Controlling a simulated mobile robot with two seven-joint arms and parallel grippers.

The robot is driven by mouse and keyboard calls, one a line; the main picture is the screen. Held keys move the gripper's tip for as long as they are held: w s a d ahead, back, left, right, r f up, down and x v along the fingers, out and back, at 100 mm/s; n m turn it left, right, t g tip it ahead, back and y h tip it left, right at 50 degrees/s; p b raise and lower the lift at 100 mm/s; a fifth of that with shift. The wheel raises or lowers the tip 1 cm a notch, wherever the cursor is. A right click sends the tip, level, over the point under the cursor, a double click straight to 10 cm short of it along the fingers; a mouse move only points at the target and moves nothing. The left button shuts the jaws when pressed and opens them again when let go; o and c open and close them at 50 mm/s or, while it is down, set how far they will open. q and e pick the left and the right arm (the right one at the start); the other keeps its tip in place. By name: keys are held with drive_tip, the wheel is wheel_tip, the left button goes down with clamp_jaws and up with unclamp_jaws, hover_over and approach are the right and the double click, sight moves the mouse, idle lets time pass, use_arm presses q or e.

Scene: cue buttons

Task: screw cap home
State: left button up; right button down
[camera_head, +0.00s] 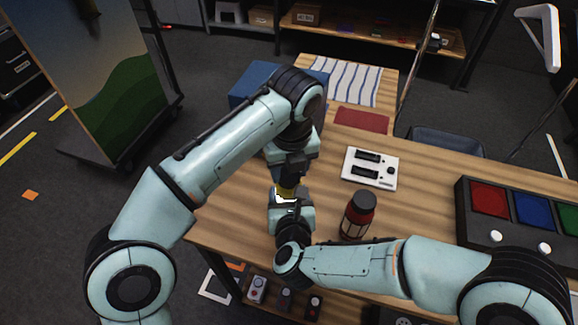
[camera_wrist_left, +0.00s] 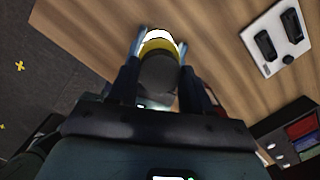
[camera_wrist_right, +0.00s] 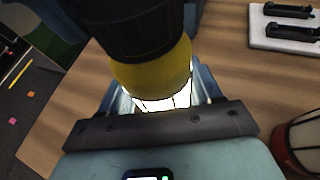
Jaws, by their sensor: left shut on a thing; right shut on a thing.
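Cap and yellow part appear to meet, but I cannot tell how far the cap is screwed on. My left gripper (camera_head: 290,178) comes from above and is shut on the cap. My right gripper (camera_head: 287,201) is below it, shut on the bottle; its fingers flank the white part in the right wrist view (camera_wrist_right: 160,100).
A dark box with red, blue and green pads (camera_head: 474,224) is at the right. A blue box (camera_head: 246,86) is behind my left arm.

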use_arm(q)
drive_tip(key=o, duration=1)
drive_tip(key=shift+r, duration=2.3)
drive_tip(key=o, duration=0.5)
use_arm(e)
drive_tip(key=shift+c, duration=0.7)
unclamp_jaws()
